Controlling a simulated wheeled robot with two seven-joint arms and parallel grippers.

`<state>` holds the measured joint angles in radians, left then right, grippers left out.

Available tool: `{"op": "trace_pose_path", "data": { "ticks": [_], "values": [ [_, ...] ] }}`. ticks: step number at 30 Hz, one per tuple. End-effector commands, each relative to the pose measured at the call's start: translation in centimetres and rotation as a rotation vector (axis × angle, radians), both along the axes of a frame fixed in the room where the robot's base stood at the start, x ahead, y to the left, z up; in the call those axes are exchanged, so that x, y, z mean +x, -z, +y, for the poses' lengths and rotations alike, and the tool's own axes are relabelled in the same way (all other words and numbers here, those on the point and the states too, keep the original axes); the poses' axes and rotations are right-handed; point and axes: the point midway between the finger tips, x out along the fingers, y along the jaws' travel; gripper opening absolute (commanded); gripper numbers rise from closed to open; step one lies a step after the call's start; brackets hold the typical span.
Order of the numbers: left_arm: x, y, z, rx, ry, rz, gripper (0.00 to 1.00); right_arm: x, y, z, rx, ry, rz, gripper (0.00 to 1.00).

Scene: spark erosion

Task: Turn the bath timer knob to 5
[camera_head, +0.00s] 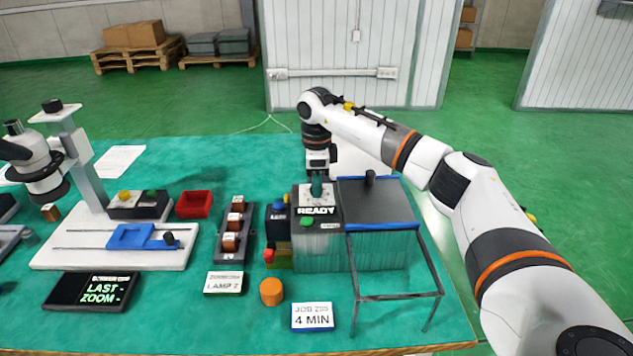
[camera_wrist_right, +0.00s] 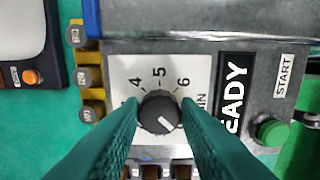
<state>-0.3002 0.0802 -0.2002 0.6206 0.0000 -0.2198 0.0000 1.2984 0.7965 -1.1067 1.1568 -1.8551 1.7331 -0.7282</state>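The bath timer knob (camera_wrist_right: 158,113) is round and dark, with a white line slanting to the lower right in the right wrist view. It sits on a white dial (camera_wrist_right: 150,70) with 4, 5 and 6 along its upper side. My right gripper (camera_wrist_right: 160,105) has its green fingers on either side of the knob; no clear gap shows, but I cannot tell whether they press on it. In the head view my right gripper (camera_head: 317,187) points down over the timer box (camera_head: 318,250) and hides the knob. My left gripper is not in view.
A READY display (camera_wrist_right: 233,92) and green START button (camera_wrist_right: 271,131) lie beside the dial. A dark lidded tank (camera_head: 378,205) adjoins the box. A 4 MIN card (camera_head: 312,317), orange cylinder (camera_head: 271,292) and red tray (camera_head: 194,205) stand on the green table.

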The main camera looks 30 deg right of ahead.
Motion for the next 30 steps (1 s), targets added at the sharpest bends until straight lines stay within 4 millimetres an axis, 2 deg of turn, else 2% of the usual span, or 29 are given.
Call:
{"op": "trace_pose_path", "data": {
  "ticks": [1,4,17,30],
  "values": [
    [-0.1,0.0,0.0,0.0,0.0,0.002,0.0,0.0,0.0,0.0,0.0,0.0,0.0,0.21],
    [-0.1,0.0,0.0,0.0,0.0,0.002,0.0,0.0,0.0,0.0,0.0,0.0,0.0,0.05],
    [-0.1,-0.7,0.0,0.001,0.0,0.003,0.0,0.0,-0.2,0.0,0.001,0.094,-0.001,0.04],
    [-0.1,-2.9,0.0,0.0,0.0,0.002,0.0,0.0,-0.3,0.0,0.001,0.471,0.001,0.04]
  ]
}}
